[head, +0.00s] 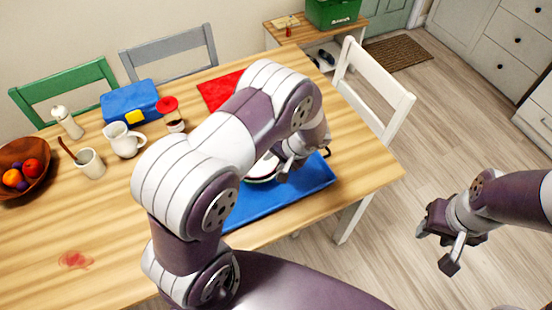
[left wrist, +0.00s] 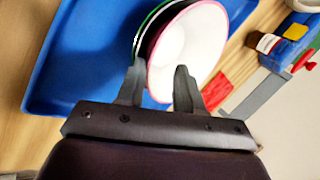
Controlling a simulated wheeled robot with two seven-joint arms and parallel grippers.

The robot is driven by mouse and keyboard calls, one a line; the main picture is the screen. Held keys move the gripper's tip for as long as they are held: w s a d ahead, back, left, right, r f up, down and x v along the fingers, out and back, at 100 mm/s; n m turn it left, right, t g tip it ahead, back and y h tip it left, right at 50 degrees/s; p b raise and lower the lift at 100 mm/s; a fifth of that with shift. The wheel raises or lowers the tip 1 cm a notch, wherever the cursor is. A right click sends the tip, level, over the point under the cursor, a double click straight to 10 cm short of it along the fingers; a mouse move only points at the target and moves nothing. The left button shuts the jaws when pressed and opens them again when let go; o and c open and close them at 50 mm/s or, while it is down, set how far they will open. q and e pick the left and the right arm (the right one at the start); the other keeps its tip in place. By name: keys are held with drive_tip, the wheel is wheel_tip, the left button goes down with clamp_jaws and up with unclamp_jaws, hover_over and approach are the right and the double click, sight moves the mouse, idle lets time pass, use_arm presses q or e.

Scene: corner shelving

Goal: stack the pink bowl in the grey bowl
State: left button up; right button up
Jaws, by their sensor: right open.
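The pink bowl, with a pink rim and white inside (left wrist: 205,40), is tilted toward the camera in the left wrist view. Dark and green-edged rims (left wrist: 148,32) show close behind it, over the blue tray (left wrist: 75,60). I cannot pick out the grey bowl for sure. My left gripper (left wrist: 160,68) has its fingers apart at the pink bowl's near rim, one in front of the white inside; contact cannot be told. In the head view my left gripper (head: 289,165) is beside the bowls (head: 262,170), partly hidden by my arm. My right gripper (head: 437,250) is open and empty over the floor.
The blue tray (head: 300,192) lies near the table's front right edge. A red cloth (head: 215,92), red-lidded jar (head: 171,115), blue box (head: 130,103), white pitcher (head: 122,140), cup (head: 91,163) and fruit bowl (head: 35,180) stand behind and left. A white chair (head: 375,90) is at the right end.

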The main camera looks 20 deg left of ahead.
use_arm(q)
drive_tip(key=w+b+v, duration=0.1)
drive_tip(key=b+v, duration=0.1)
drive_tip(key=v, duration=1)
drive_tip(key=s+a+r+h, duration=0.1)
drive_tip(key=s+r+h, duration=0.1)
drive_tip(key=s, duration=0.4)
drive_tip(key=s+a+r+n+h, duration=0.1)
drive_tip(key=s+a+r+h, duration=0.1)
drive_tip(key=s, duration=0.5)
drive_tip(key=shift+s+r+t+h, duration=0.3)
drive_tip(key=shift+r+t+h, duration=0.15)
drive_tip(key=shift+h, duration=0.35)
use_arm(e)
drive_tip(key=shift+f, duration=0.3)
use_arm(q)
drive_tip(key=shift+a, duration=0.1)
